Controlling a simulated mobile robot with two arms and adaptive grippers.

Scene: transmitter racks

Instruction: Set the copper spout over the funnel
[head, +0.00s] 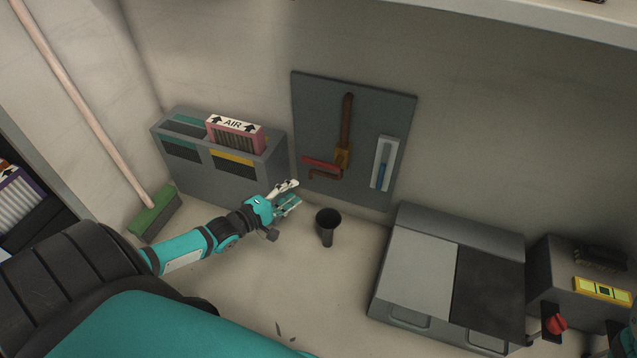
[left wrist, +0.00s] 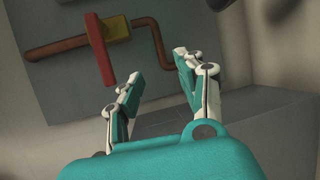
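The copper spout (head: 322,175) is a short bent pipe under the brass valve body (head: 342,156) on the grey wall panel. It points left, its end turned down. In the left wrist view the spout (left wrist: 158,45) curves down towards the space between the fingers. The funnel (head: 328,221) is a dark cup with a narrow stem, below the panel and the spout. My left gripper (head: 295,192) is open and empty, just left of and below the spout, above and left of the funnel. My right gripper does not show.
A red lever (head: 320,164) sits beside the spout. A blue gauge (head: 382,165) is to its right. A grey rack with a pink AIR filter (head: 236,137) stands behind my left arm. A grey cabinet (head: 420,270) stands at the right. The floor around the funnel is mostly clear.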

